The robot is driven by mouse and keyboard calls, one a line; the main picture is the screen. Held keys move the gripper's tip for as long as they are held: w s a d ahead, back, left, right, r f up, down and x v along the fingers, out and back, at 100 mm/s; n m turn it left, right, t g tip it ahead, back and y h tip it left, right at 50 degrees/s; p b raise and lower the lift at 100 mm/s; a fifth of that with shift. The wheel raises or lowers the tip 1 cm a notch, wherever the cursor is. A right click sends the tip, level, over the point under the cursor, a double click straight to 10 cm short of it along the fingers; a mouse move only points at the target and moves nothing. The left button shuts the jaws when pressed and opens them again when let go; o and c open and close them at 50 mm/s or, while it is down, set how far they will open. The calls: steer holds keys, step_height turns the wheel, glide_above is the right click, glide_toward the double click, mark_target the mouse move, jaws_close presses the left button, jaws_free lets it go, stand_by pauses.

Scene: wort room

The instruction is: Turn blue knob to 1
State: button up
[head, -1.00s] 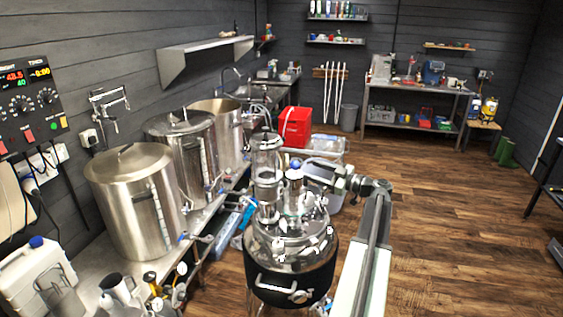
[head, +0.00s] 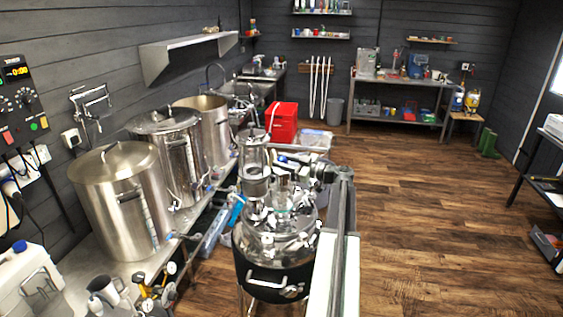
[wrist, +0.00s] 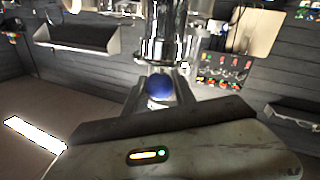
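A round blue knob (wrist: 159,87) shows in the middle of the wrist view, between the two grey fingers of my gripper (wrist: 160,98). The fingers flank it closely; I cannot tell whether they press on it. In the head view my gripper (head: 285,163) is at the glass and steel fittings above the black-jacketed vessel (head: 262,283). A small blue patch shows there, mostly hidden by fittings and the gripper. The number 1 and any dial marks cannot be read.
Steel kettles (head: 119,205) stand on the bench at left, below a wall control panel (head: 22,105). A red box (head: 282,122) is behind. The wooden floor (head: 430,220) at right is clear.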

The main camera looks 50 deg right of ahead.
jaws_close()
steer(key=shift+d+y, duration=0.1)
steer(key=shift+y, duration=0.2)
steer(key=n+y, duration=0.1)
steer(key=y, duration=0.1)
steer(key=n+g+y, duration=0.1)
steer(key=n, duration=0.1)
steer(key=shift+w+d+g+y, duration=0.1)
steer(key=shift+d+g+y, duration=0.05)
steer(key=shift+g+y, duration=0.2)
steer(key=n+g+y, duration=0.3)
steer(key=y, duration=0.1)
steer(key=shift+n+g+y, duration=0.75)
steer(key=shift+n+g, duration=0.05)
steer(key=shift+g, duration=0.05)
steer(key=shift+a+r, duration=0.1)
steer(key=shift+a, duration=0.1)
steer(key=o, duration=0.7)
jaws_free()
